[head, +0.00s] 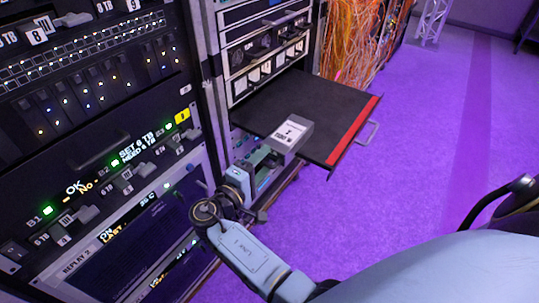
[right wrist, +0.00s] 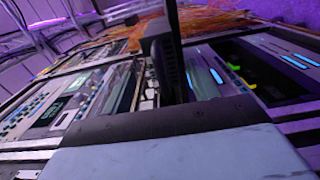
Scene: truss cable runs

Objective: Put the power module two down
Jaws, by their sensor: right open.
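Power module two, a grey box with a white label marked 2 (head: 290,136), lies at the near left corner of a pulled-out black shelf (head: 312,105) in the head view. In the right wrist view a dark upright part stands mid-picture before the tilted rack; the module cannot be made out there. My left gripper is not in view.
Tall racks with lit panels (head: 95,80) stand left. Orange cables (head: 350,40) hang behind the shelf. The purple floor (head: 440,130) at right is clear.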

